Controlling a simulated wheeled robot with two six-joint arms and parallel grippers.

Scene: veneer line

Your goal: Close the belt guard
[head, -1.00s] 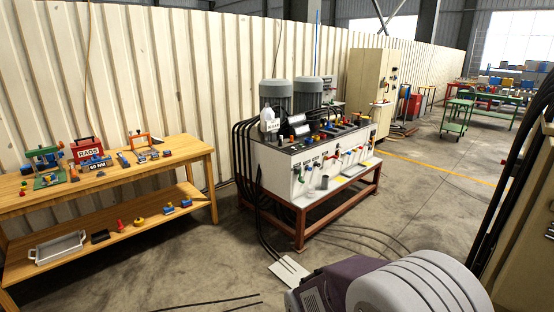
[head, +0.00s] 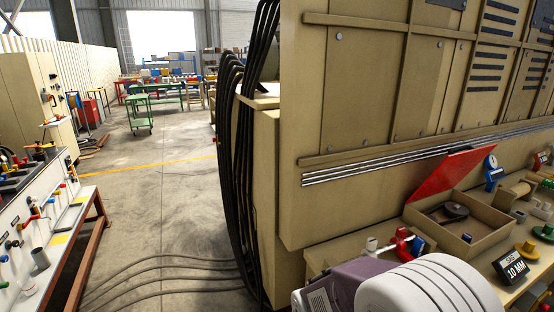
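Dark round parts, like pulleys (head: 455,210), show inside the uncovered box. The box sits on the ledge of a large tan machine. Neither of my grippers is in view. A purple and grey part of my own body covers the bottom of the picture, in front of the ledge.
The tan machine (head: 365,100) fills the right half. Red and blue fittings (head: 404,240), a blue gauge (head: 491,170) and a "10 MM" display (head: 512,268) surround the box. Black hoses (head: 238,170) hang at the machine's left end. Open floor (head: 165,200) lies left, beside a white control bench (head: 30,230).

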